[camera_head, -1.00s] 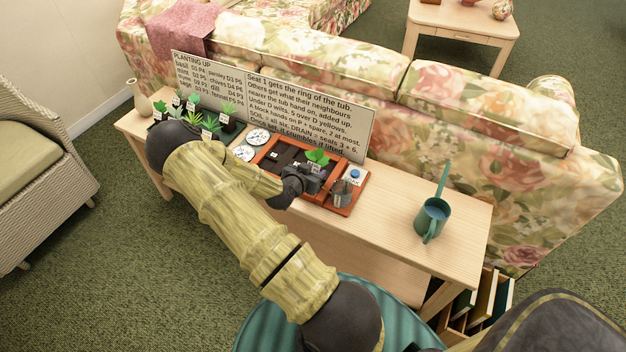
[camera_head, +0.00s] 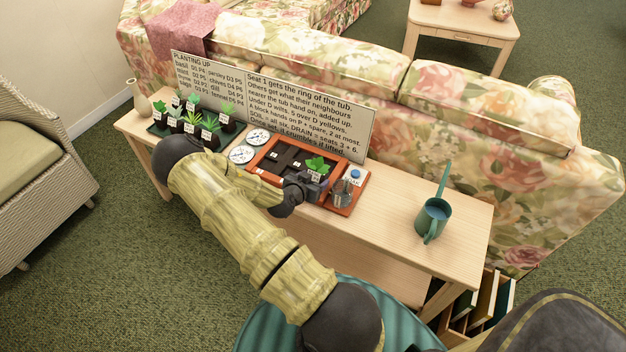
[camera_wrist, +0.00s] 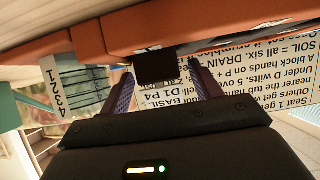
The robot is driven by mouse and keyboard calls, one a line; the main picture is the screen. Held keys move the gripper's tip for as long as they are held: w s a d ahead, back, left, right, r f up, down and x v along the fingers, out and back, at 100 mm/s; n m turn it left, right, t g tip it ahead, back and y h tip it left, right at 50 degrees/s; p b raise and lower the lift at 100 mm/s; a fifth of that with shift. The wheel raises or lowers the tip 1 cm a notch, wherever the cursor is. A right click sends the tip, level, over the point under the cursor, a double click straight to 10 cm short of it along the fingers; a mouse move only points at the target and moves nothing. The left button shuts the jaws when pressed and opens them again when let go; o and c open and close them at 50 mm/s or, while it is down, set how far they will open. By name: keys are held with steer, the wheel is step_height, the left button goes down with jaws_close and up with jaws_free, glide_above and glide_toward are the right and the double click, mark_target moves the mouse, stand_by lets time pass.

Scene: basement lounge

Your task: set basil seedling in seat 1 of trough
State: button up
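The basil seedling (camera_head: 317,164), a leafy green plant in a dark pot, is at the right end of the orange trough (camera_head: 253,169). In the wrist view its tag (camera_wrist: 155,98) reads BASIL D1 P4, and the dark pot (camera_wrist: 158,70) shows upside down. The trough's orange wall (camera_wrist: 210,30) crosses behind the pot. Whether the pot rests on the trough floor is hidden. The trough's other seats are dark, with small white labels too small to read.
Several potted seedlings (camera_head: 190,125) stand at the table's left end. Two white dials (camera_head: 242,154) lie left of the trough. A metal cup (camera_head: 342,193) and a blue button (camera_head: 355,174) are to its right. An instruction board (camera_head: 310,112) stands behind. A watering can (camera_head: 432,218) stands farther right.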

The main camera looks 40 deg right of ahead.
steer(key=shift+r, duration=0.15)
steer(key=p+v, duration=0.1)
steer(key=v, duration=1.1)
steer(key=shift+w+a, duration=0.1)
